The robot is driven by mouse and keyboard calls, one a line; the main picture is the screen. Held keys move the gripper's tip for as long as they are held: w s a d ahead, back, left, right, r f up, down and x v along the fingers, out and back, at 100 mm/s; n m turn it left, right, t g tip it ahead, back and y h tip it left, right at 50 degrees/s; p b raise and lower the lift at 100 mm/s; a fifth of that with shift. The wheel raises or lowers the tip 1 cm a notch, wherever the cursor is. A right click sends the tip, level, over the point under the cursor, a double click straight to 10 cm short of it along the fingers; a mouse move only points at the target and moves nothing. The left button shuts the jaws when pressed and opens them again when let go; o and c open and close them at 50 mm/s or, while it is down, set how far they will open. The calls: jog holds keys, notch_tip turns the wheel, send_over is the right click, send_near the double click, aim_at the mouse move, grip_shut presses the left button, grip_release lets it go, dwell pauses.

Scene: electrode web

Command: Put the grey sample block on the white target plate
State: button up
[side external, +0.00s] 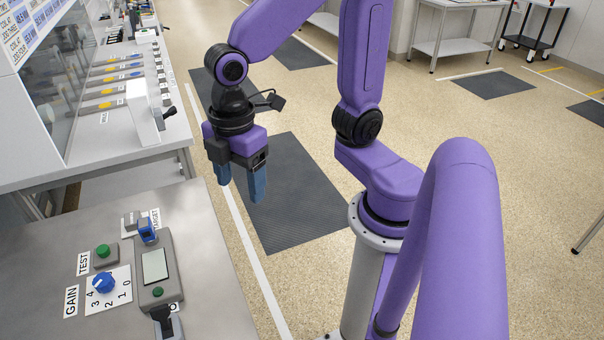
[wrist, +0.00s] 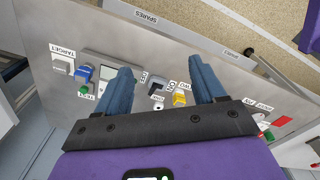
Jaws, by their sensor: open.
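A small grey block (side external: 131,219) appears to sit on a white plate (side external: 127,232) beside the TARGET label, at the far end of the steel bench. In the wrist view, a grey block (wrist: 64,63) shows near the TARGET label at upper left; how fully it rests on the plate is hard to tell. My gripper (side external: 240,183) is open and empty, its blue fingers pointing down, above and to the right of the block and apart from it. In the wrist view my gripper (wrist: 160,67) has its fingers spread, with the block outside them, to the left.
A grey meter (side external: 155,267) with a blue part (side external: 147,230) stands close beside the plate. A green TEST button (side external: 104,252) and blue GAIN knob (side external: 103,282) are nearby. A yellow piece (wrist: 179,98) shows between the fingers. The bench's right strip is clear.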

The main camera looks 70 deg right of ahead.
jog(key=s+d+f+m, duration=0.1)
jog(key=s+d+m, duration=0.1)
jog(key=s+d, duration=0.4)
jog(key=s, duration=0.3)
jog(key=shift+m, duration=0.4)
dwell(0.7)
